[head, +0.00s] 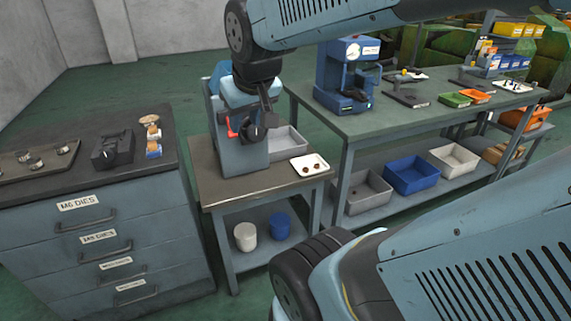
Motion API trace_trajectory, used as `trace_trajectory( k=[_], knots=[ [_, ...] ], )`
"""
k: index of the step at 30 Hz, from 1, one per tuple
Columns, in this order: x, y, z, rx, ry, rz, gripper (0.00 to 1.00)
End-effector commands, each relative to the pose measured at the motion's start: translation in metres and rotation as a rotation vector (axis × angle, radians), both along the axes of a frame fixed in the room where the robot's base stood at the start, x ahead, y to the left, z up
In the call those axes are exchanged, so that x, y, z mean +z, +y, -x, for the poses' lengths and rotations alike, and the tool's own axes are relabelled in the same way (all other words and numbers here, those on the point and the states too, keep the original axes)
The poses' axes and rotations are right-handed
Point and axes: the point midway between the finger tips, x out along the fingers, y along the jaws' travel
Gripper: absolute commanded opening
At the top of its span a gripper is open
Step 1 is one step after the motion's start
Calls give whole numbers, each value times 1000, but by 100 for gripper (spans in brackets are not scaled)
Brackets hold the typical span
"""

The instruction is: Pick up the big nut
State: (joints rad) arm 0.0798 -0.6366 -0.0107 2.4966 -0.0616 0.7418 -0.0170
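No thing can be made out for certain as the big nut. Two small brown pieces (307,169) lie in a white tray (322,165) at the right of the small middle table (215,190). They are too small to tell whether either is a nut. My gripper (258,130) hangs down in front of a blue-grey machine (228,145) with a red lever on that table, left of the white tray. Its dark fingers blend with the machine, so I cannot tell whether they are open or hold anything.
A grey bin (287,142) stands behind the white tray. A drawer cabinet (75,215) at left bears a black block (113,148), brass-coloured pieces (151,122) and a plate of round parts (40,160). A long green bench (400,125) at right carries a blue press (345,75).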

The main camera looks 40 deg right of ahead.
Motion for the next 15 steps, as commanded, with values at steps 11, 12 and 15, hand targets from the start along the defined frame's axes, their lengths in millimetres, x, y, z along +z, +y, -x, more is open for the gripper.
trace_trajectory(
  k=[11,12,15],
  knots=[
    [-52,-94,-97,-77,-85,142,37],
    [-58,-105,-104,-80,-94,154,37],
    [-76,-131,-121,-85,-114,181,37]
  ],
)
